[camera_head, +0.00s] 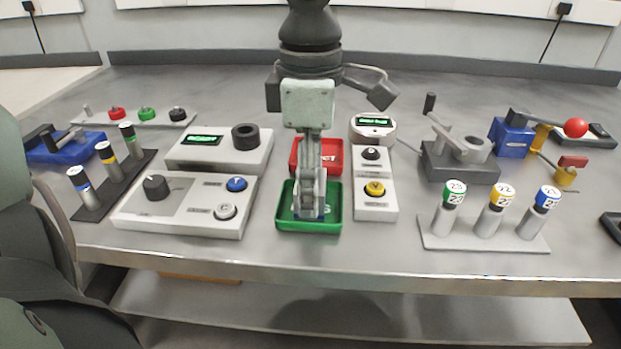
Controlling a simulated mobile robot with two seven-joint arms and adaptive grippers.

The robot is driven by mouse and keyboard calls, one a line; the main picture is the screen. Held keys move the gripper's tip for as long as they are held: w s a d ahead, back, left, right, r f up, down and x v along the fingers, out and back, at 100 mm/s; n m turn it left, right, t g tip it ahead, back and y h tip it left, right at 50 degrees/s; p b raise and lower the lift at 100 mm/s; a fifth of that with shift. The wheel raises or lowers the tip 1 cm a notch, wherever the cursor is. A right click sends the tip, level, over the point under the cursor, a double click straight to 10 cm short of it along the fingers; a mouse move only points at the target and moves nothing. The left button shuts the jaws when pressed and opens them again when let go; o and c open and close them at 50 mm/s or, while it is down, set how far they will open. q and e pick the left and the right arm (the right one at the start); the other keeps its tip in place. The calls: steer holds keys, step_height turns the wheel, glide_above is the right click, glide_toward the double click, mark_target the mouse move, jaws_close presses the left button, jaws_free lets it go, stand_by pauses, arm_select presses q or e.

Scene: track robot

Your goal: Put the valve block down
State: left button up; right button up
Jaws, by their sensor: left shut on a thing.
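My left gripper (310,208) is in the middle of the view, pointing down over the green tray (284,222). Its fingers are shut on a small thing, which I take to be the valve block. The fingers hide most of it, and only a little grey and blue shows at the fingertips. The fingertips are over or inside the green tray. I cannot tell whether the held thing touches the tray floor. My right gripper is not in view.
A red tray (332,160) lies just behind the green one. A grey control box (190,205) stands left and a button box (375,205) right, both close. The table's front edge (330,275) is near the green tray.

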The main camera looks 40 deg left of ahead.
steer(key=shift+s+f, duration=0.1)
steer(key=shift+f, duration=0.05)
arm_select(q)
steer(key=shift+f, duration=0.1)
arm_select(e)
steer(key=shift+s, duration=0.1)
arm_select(q)
steer(key=o, duration=1.4)
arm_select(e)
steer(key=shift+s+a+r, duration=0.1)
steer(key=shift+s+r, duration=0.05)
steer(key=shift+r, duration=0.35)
